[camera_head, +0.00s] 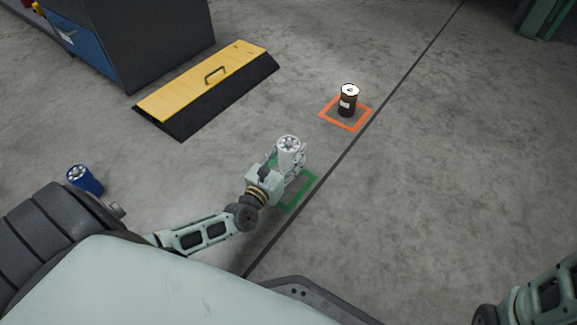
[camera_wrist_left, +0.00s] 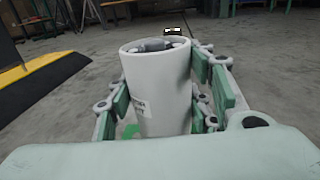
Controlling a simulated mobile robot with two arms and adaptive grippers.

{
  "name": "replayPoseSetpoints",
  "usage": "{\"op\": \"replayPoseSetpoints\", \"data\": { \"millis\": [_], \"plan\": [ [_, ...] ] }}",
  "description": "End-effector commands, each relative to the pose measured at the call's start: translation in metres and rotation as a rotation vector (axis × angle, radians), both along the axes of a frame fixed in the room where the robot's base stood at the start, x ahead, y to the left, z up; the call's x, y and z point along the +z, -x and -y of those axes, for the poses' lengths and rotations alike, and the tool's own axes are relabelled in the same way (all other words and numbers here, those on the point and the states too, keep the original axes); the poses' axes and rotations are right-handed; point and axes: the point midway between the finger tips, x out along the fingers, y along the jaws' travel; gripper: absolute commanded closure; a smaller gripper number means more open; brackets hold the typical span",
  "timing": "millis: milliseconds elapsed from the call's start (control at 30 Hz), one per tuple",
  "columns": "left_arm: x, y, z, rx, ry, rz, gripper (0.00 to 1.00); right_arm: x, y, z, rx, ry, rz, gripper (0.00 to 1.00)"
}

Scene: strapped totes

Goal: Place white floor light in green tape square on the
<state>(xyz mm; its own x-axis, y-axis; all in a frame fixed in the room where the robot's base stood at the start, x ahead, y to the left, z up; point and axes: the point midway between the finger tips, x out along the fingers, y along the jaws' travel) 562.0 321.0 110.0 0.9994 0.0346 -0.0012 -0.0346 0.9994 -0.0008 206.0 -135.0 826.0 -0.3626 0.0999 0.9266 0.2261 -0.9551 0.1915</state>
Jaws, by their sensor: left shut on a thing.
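The white floor light (camera_head: 289,146) is a short white cylinder with a dark-ringed top, held upright in my left gripper (camera_head: 284,165). In the left wrist view the white floor light (camera_wrist_left: 157,90) stands between the two finger linkages, and the left gripper (camera_wrist_left: 165,105) is shut on it. The green tape square (camera_head: 297,196) lies on the floor under and around the gripper, partly hidden by it. A bit of green tape (camera_wrist_left: 130,131) shows beside the light's lower part. Whether the light touches the floor is hidden. The right gripper is out of view; only part of my right arm shows.
A black light with a white top (camera_head: 347,104) stands in an orange tape square (camera_head: 331,121). A blue light (camera_head: 86,181) stands at the left. A yellow and black ramp (camera_head: 207,84) lies before a dark cabinet (camera_head: 150,40). The right floor is clear.

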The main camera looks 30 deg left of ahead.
Motion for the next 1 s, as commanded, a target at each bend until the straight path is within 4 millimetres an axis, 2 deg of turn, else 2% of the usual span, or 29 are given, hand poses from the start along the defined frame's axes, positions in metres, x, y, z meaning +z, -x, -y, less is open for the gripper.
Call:
{"op": "replayPoseSetpoints", "data": {
  "millis": [133, 433, 867, 900, 1000],
  "plan": [
    [-0.005, -0.002, -0.001, 0.001, 0.001, 0.005, 1.00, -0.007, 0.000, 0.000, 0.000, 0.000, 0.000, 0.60],
    [-0.039, -0.002, -0.001, 0.001, -0.001, 0.004, 1.00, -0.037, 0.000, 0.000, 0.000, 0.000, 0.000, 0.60],
    [-0.041, -0.002, -0.001, 0.002, -0.002, 0.005, 1.00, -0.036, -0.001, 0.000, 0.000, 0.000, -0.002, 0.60],
    [-0.044, -0.001, -0.001, 0.001, -0.001, 0.000, 0.52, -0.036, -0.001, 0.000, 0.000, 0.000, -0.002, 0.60],
    [-0.043, 0.000, -0.001, 0.001, -0.001, 0.000, 0.43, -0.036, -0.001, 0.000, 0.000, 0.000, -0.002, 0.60]
  ]
}}
